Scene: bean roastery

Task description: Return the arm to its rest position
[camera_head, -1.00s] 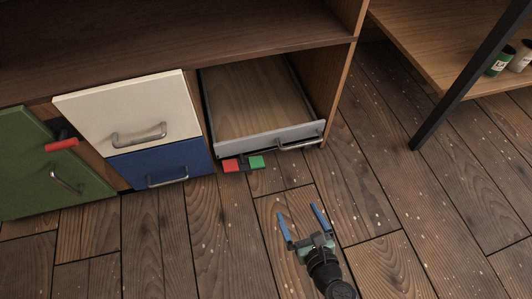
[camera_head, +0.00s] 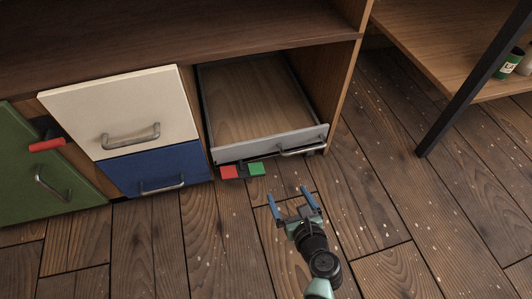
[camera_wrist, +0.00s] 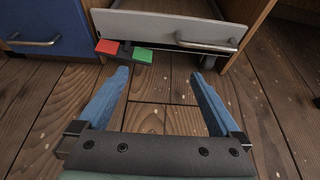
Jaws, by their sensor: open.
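My gripper (camera_head: 293,203) is open and empty, with blue fingers spread apart. It is over the wooden floor, in front of the open grey-fronted drawer (camera_head: 268,143) and apart from it. In the wrist view my gripper (camera_wrist: 160,95) has only floor between its fingers. The drawer front (camera_wrist: 165,27) and its handle (camera_wrist: 206,45) lie beyond the fingertips there. My arm reaches in from the bottom of the head view.
A red block (camera_head: 229,172) and a green block (camera_head: 256,168) show just below the drawer front. A cream front (camera_head: 120,105), a blue drawer (camera_head: 155,168) and a green door (camera_head: 40,170) stand left. A shelf's dark leg (camera_head: 465,95) stands right. Floor around my gripper is clear.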

